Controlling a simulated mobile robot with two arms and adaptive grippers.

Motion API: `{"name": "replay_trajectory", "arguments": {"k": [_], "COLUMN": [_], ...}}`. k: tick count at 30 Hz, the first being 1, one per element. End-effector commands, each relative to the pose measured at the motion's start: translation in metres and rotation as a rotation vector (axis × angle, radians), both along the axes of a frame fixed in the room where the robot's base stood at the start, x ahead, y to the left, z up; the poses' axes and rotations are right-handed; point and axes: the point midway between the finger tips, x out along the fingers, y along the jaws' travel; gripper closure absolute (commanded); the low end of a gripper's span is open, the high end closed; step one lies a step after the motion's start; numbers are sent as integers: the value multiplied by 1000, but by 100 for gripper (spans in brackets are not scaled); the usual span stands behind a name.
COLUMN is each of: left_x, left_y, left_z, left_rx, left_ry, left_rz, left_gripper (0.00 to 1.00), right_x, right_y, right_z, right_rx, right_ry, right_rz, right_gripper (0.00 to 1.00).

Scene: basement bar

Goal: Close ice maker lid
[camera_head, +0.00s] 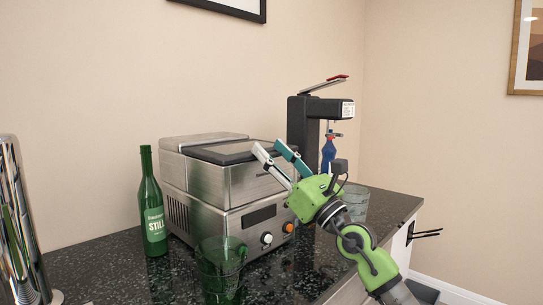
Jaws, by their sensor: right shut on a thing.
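The ice maker (215,190) is a silver metal box on the dark counter, with a display and two knobs on its front. Its lid (225,153), with a dark panel, lies about level across the top of the body; I cannot tell whether a small gap remains under it. My right gripper (268,149), green with pale and teal fingers, reaches in from the lower right. Its fingertips are at the lid's right front edge, and it is shut on the lid there; the fingers hide part of that edge. My left gripper is not in view.
A green bottle (152,205) stands close to the left of the ice maker. A green glass (221,265) stands in front, and a clear glass (355,201) stands at right. A black dispenser (303,125) stands behind my right gripper. A shiny metal cylinder (18,220) is at far left.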

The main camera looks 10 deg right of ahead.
Motion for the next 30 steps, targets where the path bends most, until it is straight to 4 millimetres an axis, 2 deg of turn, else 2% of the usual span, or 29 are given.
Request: {"name": "replay_trajectory", "arguments": {"k": [1, 20, 21, 22, 30], "left_x": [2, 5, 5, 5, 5], "left_y": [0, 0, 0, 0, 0], "left_z": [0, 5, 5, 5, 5], "left_rx": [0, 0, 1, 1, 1], "left_ry": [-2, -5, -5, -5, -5], "left_rz": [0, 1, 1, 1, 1], "left_gripper": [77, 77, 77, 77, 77], "right_x": [3, 4, 4, 4, 4], "right_y": [6, 6, 6, 6, 6], "right_z": [-18, -21, -21, -21, -20], "right_rx": [-17, -16, -16, -16, -16], "right_ry": [27, 29, 29, 29, 28], "right_rz": [9, 9, 9, 9, 7], "right_gripper": [98, 98, 49, 42, 42]}}
